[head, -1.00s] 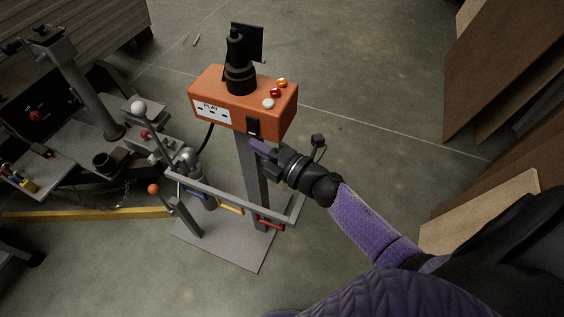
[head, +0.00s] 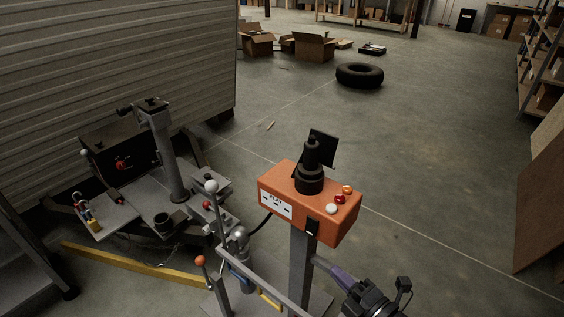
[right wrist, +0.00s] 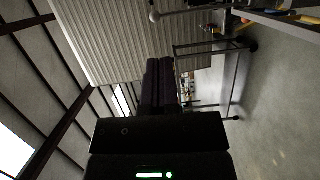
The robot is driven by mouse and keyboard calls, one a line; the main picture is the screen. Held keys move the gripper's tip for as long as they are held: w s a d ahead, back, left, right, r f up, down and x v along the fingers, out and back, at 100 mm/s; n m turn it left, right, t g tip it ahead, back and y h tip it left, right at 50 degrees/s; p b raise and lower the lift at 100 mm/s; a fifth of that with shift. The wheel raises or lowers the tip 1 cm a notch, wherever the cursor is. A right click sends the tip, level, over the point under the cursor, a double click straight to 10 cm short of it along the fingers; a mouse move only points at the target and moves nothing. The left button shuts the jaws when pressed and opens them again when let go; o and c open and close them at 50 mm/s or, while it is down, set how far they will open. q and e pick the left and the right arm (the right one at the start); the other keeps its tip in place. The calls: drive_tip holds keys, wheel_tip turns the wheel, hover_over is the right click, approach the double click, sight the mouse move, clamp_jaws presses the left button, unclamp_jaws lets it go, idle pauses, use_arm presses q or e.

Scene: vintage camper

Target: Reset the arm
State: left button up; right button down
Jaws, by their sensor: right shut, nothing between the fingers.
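My right gripper (head: 336,272) shows at the bottom of the head view, just below and right of the orange control box (head: 310,203). Its purple fingers are together and hold nothing. In the right wrist view its dark purple fingers (right wrist: 159,85) lie side by side, pointing toward a pale ribbed wall. The orange box stands on a grey post, with a black joystick on top and red, amber and white buttons. A black switch sits on its front, close to the gripper; I cannot tell whether they touch. My left gripper is out of view.
A grey machine with levers and a vise-like post (head: 170,160) stands left, beside a ribbed camper wall (head: 110,60). A yellow bar (head: 135,264) lies low in front. A tire (head: 360,76) and open cardboard boxes (head: 301,46) lie farther back. Brown boards (head: 545,210) lean at right. The middle floor is clear.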

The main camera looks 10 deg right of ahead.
drive_tip(key=s+d+f+m+g+h, duration=0.1)
drive_tip(key=s+f+m+g+h, duration=0.25)
drive_tip(key=s+f+m, duration=0.45)
drive_tip(key=s+d+f+m+g+h, duration=0.1)
drive_tip(key=s+f+m+g+h, duration=0.25)
drive_tip(key=f, duration=0.85)
drive_tip(key=s+f+m+g, duration=0.4)
drive_tip(key=s+g, duration=0.1)
drive_tip(key=s, duration=0.7)
drive_tip(key=s+a+f+m+g, duration=0.1)
drive_tip(key=s+f+m+g, duration=0.3)
drive_tip(key=s, duration=0.9)
drive_tip(key=shift+a+f+g, duration=0.2)
drive_tip(key=shift+f+g, duration=0.2)
drive_tip(key=shift+f, duration=0.3)
